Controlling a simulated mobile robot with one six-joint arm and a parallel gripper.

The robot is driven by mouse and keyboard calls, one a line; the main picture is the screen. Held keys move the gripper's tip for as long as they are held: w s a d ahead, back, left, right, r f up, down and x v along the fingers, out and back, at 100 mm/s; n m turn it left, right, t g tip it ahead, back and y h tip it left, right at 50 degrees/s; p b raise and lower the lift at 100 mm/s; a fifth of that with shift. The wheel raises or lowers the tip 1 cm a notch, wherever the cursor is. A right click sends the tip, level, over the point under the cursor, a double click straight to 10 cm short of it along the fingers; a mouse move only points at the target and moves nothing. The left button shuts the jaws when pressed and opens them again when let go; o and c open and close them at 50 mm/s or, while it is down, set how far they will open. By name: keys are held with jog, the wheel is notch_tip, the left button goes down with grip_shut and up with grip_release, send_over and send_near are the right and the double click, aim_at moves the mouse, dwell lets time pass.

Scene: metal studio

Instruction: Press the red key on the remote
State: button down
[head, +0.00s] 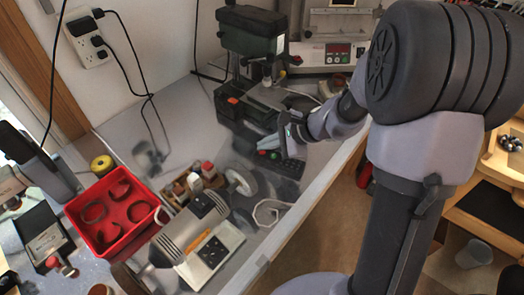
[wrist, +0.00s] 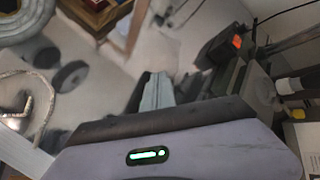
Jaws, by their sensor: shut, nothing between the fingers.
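The remote (head: 290,168) is a dark, slim handset lying on the grey bench top in the head view, with small coloured keys. A small red key (head: 273,155) shows near its left end, beside a green one. My gripper (head: 266,143) is shut and empty, with its pale fingertips just above that end of the remote. I cannot tell whether they touch it. In the wrist view the shut fingers of my gripper (wrist: 157,92) show past the wrist housing. I cannot make out the remote or its red key there.
A red bin (head: 112,208), a wooden box of small items (head: 192,184) and a grey bench machine (head: 190,240) fill the left and front. The bench edge runs along the right.

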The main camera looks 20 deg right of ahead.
aim_at(265, 152)
jog(key=shift+f+b, duration=0.2)
jog(key=shift+b, duration=0.1)
jog(key=shift+r, duration=0.1)
jog(key=shift+r+p, duration=0.45)
jog(key=shift+r, duration=0.15)
notch_tip(265, 152, up, 6)
jog(key=p, duration=0.4)
dwell(0.6)
dwell(1.0)
